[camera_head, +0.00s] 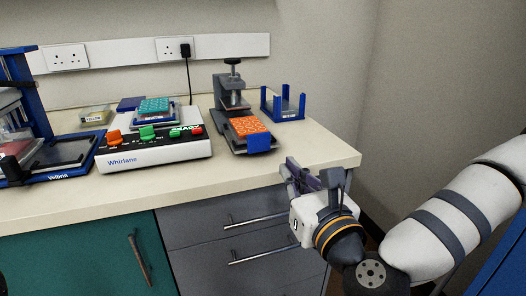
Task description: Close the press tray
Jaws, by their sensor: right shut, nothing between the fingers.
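The press (229,91) stands toward the right end of the bench, a grey frame with a black knob on top. Its tray (236,143) sticks out at the front, with an orange plate (247,126) on it and a blue front piece (260,143). My right gripper (297,172) is in front of the bench's right front edge, to the right of and nearer than the tray. It is shut and empty, apart from the tray. My left gripper is not in view.
A white Whirlane machine (155,155) with coloured knobs stands left of the press. A blue rack (283,103) stands right of it. A Velbrin device (68,155) is at the far left. Drawers with bar handles (255,220) are below. The bench front right is clear.

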